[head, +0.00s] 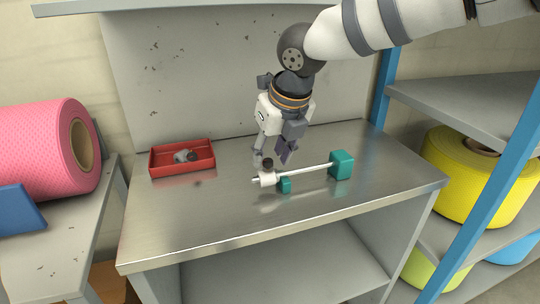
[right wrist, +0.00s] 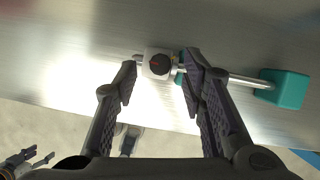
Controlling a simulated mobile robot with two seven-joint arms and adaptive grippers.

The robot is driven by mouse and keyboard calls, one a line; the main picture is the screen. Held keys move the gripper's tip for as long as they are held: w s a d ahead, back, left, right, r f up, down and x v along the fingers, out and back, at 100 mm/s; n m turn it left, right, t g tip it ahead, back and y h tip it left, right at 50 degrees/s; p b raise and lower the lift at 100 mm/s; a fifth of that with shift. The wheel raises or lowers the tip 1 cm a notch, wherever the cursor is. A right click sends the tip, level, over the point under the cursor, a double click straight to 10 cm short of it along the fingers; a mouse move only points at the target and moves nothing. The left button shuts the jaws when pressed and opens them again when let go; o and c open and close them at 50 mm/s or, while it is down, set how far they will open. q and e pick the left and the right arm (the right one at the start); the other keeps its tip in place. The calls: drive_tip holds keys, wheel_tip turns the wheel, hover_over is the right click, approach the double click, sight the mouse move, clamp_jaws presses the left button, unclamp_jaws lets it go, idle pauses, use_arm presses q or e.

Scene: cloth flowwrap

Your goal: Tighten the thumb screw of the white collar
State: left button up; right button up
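My right gripper (head: 274,155) points down just above and behind the collar. Its fingers (right wrist: 160,85) are spread wide, apart from the screw, and hold nothing. My left gripper (right wrist: 42,157) shows small at the lower left of that view, fingers apart.
A red tray (head: 182,171) at the table's back left holds a small grey part with a dark knob (head: 192,156). The metal tabletop (head: 190,220) is clear in front. A back panel rises behind. A blue shelf post (head: 480,210) stands at right.

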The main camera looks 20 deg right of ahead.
drive_tip(key=shift+w+f, duration=0.25)
drive_tip(key=shift+f, duration=0.4)
clamp_jaws()
drive_tip(key=shift+a, duration=0.1)
